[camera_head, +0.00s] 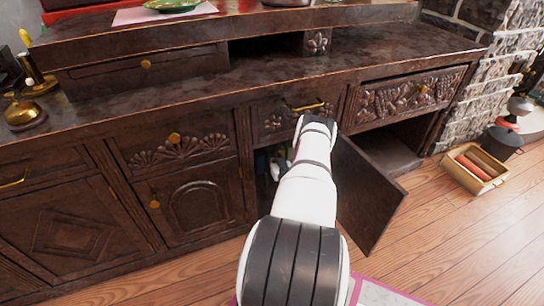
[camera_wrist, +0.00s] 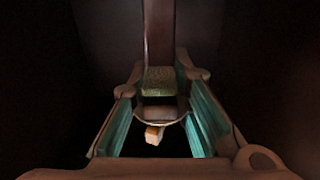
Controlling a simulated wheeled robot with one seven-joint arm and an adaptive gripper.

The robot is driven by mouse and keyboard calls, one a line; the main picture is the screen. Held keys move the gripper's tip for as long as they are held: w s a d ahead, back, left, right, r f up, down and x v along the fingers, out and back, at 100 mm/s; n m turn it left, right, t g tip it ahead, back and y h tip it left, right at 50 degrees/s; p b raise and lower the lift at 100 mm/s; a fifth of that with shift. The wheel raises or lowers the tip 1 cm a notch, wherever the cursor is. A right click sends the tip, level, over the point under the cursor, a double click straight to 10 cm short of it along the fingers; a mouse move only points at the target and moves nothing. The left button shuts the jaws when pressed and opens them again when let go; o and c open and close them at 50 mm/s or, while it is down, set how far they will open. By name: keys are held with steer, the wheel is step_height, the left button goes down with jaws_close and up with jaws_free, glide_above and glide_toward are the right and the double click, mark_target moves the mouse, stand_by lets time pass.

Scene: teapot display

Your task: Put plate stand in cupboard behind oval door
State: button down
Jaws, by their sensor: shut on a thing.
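My arm reaches into an open lower compartment of the dark carved sideboard; in the head view the arm hides my gripper and what it holds. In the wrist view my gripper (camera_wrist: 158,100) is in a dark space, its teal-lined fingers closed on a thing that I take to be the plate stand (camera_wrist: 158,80). Its full shape is hard to make out in the dark. The open door (camera_head: 365,195) shows only its plain inner face, so I cannot tell its carving. A door with a rounded arch panel (camera_head: 200,208), left of my arm, is shut.
The open door juts out right of my arm. A wooden crate (camera_head: 475,168) stands on the floor at right. The plank floor (camera_head: 470,240) is mostly clear there.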

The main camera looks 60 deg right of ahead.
steer(key=c, duration=1.5)
jaws_free()
steer(key=shift+s+r, duration=0.1)
steer(key=p+v, duration=0.4)
steer(key=v, duration=0.7)
steer(key=shift+s+a, duration=0.25)
steer(key=shift+a, duration=0.1)
